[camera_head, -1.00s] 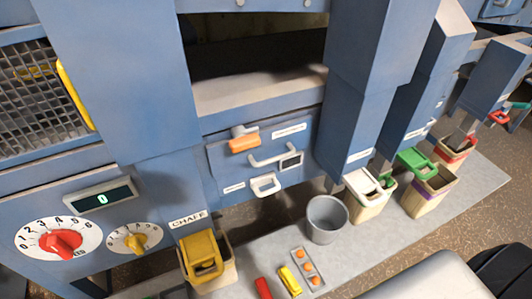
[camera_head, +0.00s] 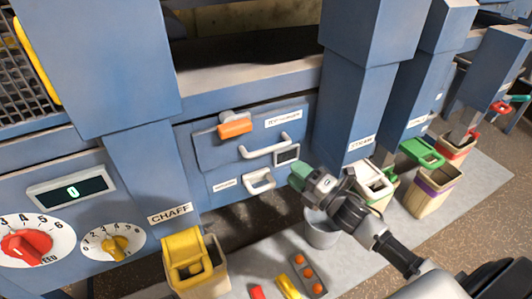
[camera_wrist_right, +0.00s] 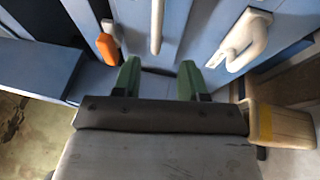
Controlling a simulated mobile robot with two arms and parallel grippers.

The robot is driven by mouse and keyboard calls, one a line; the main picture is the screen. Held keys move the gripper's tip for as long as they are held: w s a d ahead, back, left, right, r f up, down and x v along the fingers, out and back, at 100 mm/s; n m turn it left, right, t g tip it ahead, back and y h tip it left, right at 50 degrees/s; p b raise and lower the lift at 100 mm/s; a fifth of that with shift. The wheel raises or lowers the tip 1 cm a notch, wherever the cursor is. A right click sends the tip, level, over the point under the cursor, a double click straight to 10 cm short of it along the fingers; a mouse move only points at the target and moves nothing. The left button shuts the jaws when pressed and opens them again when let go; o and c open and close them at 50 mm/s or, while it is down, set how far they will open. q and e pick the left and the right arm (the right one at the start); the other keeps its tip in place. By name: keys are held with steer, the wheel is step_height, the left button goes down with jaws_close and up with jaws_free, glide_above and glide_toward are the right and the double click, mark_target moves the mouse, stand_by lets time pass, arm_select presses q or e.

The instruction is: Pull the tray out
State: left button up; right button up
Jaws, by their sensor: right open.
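The blue machine front has an upper drawer-like panel (camera_head: 240,150) with a white bar handle (camera_head: 265,148) and an orange latch (camera_head: 235,127). Below it is a smaller labelled front with a white loop handle (camera_head: 260,180). I cannot tell from the labels which is the tray. Both fronts look closed. My right gripper (camera_head: 299,176), with green fingertips, is just right of the handles, apart from them. In the right wrist view its fingers (camera_wrist_right: 160,80) are spread and empty, with the bar handle (camera_wrist_right: 157,25) and orange latch (camera_wrist_right: 107,48) ahead. My left gripper is not in view.
A grey bucket (camera_head: 320,232) stands on the floor slab below my right gripper, partly hidden by it. A yellow-lidded chaff bin (camera_head: 195,265) is at lower left. A blue chute (camera_head: 355,120) rises close on the right, with green-lidded and red-lidded bins beyond.

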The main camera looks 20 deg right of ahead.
mark_target(266, 150)
steer(key=shift+n, duration=0.3)
steer(key=x, duration=0.3)
steer(key=p+x, duration=0.1)
steer(key=x, duration=0.3)
steer(key=p+x, duration=0.1)
steer(key=x, duration=0.3)
steer(key=shift+r, duration=0.3)
steer(key=shift+s, duration=0.1)
jaws_close()
